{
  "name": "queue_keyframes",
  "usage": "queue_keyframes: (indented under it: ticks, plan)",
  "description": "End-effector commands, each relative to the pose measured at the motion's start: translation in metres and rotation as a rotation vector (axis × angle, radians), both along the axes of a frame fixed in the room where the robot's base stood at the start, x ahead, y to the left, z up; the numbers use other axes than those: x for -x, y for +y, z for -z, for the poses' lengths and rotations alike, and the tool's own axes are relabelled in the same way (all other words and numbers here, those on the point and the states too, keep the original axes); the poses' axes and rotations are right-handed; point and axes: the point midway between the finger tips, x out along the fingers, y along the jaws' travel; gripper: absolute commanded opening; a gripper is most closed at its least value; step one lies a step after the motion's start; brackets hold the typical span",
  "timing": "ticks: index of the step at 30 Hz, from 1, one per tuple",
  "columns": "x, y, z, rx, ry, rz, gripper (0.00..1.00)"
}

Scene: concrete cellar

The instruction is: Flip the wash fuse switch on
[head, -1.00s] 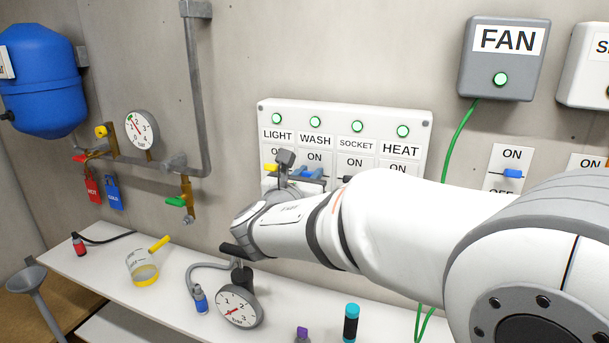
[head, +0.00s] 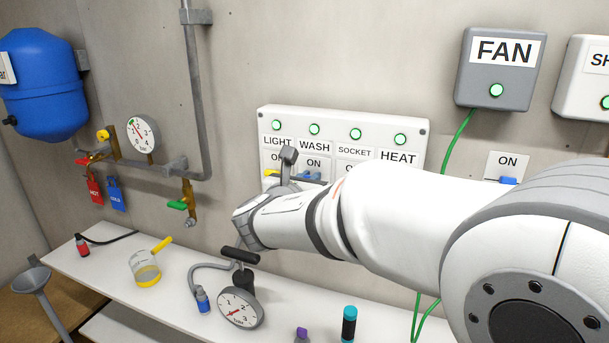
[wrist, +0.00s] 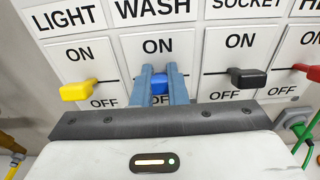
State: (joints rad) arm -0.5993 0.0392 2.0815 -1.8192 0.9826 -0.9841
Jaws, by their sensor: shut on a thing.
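The wash fuse switch (wrist: 162,84) is a blue lever under the WASH label, between ON above and OFF below. In the wrist view it sits between the two grey-blue fingers of my gripper (wrist: 163,82), which are shut on it. Its lever is at about the level of the neighbouring levers; the fingers hide its sides. In the head view the blue switch (head: 309,175) shows just beside my gripper (head: 297,180), which is partly hidden by my wrist. The round green lamp (head: 314,129) above WASH looks lit.
A yellow LIGHT lever (wrist: 76,91) is left of the blue one; a black SOCKET lever (wrist: 247,78) and a red HEAT lever (wrist: 312,72) are right. Below, the shelf holds a pump with gauge (head: 240,308) and a beaker (head: 147,270). A FAN box (head: 500,70) hangs upper right.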

Motion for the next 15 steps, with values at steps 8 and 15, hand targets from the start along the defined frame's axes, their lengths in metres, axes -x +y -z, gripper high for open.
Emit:
queue_keyframes:
  ticks: [8,15]
  plan:
    - [-0.0003,0.0005,-0.0019,-0.001,-0.005,-0.002,0.24]
    - [-0.0002,-0.0001,-0.0011,-0.001,-0.003,0.000,0.35]
